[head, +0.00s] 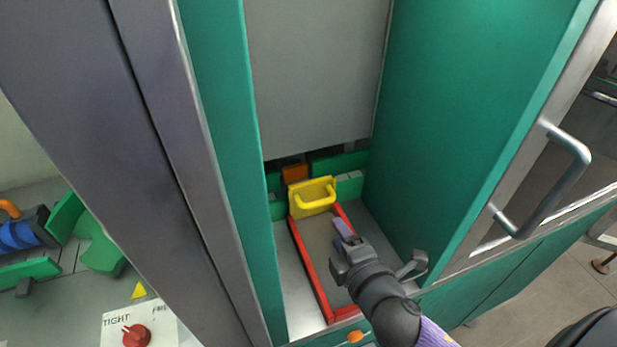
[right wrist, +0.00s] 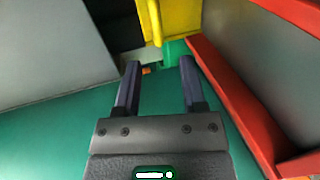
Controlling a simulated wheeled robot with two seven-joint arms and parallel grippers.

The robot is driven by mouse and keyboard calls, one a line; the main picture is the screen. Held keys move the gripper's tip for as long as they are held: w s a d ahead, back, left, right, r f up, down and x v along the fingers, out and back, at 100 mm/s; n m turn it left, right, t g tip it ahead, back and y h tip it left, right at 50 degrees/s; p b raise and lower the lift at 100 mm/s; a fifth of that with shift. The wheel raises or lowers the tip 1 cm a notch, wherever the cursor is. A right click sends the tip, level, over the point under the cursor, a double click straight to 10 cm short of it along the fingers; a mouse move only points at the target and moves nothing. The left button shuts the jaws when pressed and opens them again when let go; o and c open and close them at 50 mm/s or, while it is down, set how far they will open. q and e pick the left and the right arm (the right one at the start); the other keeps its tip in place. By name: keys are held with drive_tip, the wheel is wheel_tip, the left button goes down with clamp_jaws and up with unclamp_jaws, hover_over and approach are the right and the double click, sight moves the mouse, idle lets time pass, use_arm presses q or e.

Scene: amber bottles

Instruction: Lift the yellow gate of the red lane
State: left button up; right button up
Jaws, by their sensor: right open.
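The yellow gate (head: 312,196) has a loop-shaped handle on its front and stands across the far end of the red lane. The red lane (head: 308,262) is a floor strip edged by red rails inside a green-walled bay. My right gripper (head: 345,231) is over the lane near its right rail, on the near side of the gate and apart from it. In the right wrist view, its two dark fingers (right wrist: 160,80) are spread with nothing between them. The gate (right wrist: 181,18) shows beyond the fingertips there, with a red rail (right wrist: 240,100) on the right. My left gripper is out of view.
Green walls (head: 470,110) flank the bay, and a grey panel (head: 315,75) hangs behind the gate. An orange block (head: 295,173) sits behind the gate. A metal door handle (head: 560,180) juts out at right. A red knob (head: 136,335) is at lower left.

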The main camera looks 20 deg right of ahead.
sight(320, 205)
drive_tip(key=x, duration=0.5)
drive_tip(key=b+x, duration=0.1)
drive_tip(key=x, duration=0.4)
drive_tip(key=shift+w+r, duration=0.2)
clamp_jaws()
idle(1.1)
